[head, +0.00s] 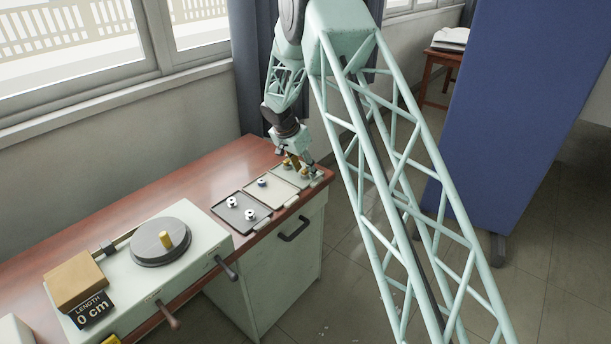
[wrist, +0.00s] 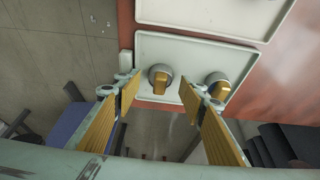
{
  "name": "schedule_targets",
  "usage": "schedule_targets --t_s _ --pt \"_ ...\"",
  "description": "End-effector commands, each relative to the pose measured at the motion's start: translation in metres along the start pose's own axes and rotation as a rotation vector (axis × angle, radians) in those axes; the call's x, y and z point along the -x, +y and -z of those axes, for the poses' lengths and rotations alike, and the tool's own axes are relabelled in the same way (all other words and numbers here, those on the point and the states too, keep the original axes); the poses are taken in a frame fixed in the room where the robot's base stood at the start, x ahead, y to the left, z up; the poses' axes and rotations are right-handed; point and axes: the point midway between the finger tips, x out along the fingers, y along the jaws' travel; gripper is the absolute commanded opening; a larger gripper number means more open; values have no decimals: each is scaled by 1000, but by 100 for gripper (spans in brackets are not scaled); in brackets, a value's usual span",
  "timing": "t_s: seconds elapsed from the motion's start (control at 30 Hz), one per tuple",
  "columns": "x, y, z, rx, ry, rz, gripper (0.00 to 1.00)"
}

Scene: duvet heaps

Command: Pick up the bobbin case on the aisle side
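Two grey bobbin cases with gold latches sit on a pale tray (wrist: 190,52) in the wrist view. The left bobbin case (wrist: 160,77) is nearer the counter edge, with floor beyond it. The other bobbin case (wrist: 218,85) is to its right. My gripper (wrist: 160,90) is open, its yellow-padded fingers pointing down at the tray. In the picture the left case lies between the fingertips; the right fingertip is close to the right case. I cannot tell the height gap. In the head view my gripper (head: 297,168) is over the far tray (head: 282,172), partly hiding its contents.
A middle tray (head: 260,195) holds one small dark-topped item. A dark tray (head: 229,214) holds two white bobbins (head: 231,202). A machine with a round turntable (head: 160,245) and a "0 cm" length sign (head: 91,309) stands nearer. A blue panel (head: 530,90) stands right, across open floor.

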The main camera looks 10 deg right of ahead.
Motion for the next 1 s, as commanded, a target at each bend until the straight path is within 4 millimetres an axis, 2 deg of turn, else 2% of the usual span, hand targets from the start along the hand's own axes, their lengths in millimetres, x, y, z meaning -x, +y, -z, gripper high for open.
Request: schedule_targets --t_s 0.43,0.7,1.0 --pt "1 0 0 0 0 0 38" --pt "1 0 0 0 0 0 13" --pt "1 0 0 0 0 0 12"
